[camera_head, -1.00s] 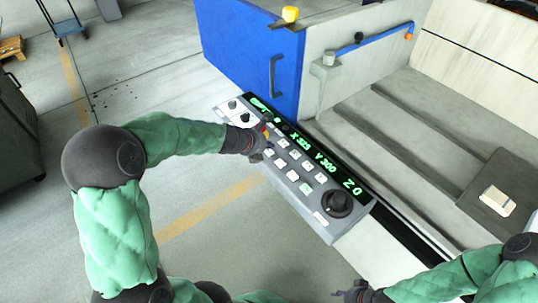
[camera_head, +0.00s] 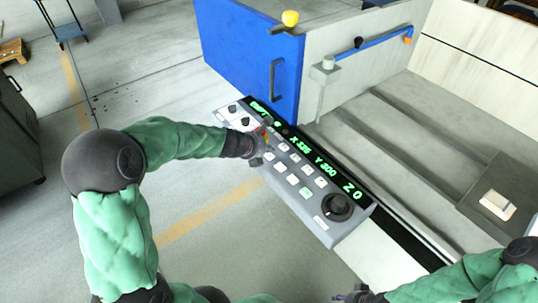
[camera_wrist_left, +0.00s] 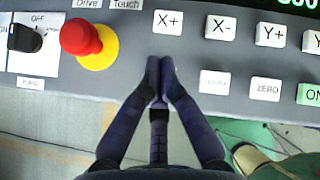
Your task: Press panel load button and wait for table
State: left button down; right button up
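The grey control panel (camera_head: 262,180) hangs at the machine's front, with several white buttons, a black dial (camera_head: 337,207) and a green-lit display (camera_head: 320,163). My left gripper (camera_head: 264,146) is over the panel's left part; its fingertips (camera_wrist_left: 160,68) are together and empty in the wrist view, just below the X+ button (camera_wrist_left: 167,21) and right of a red knob (camera_wrist_left: 80,37). I cannot tell whether they touch the panel. No label reading load is legible. The dark machine table (camera_head: 480,213) carries a pale block (camera_head: 496,205). My right gripper (camera_head: 352,296) is partly seen at the bottom edge.
A blue door (camera_head: 248,62) with a handle stands behind the panel. A pale tank wall (camera_head: 370,75) and stepped bed surround the table. The floor left of the panel (camera_head: 190,85) is clear. A dark cabinet (camera_head: 15,140) stands at the far left.

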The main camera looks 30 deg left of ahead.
pick_arm(q)
jog(key=shift+f, duration=0.15)
jog(key=shift+f+b, duration=0.3)
dwell(0.3)
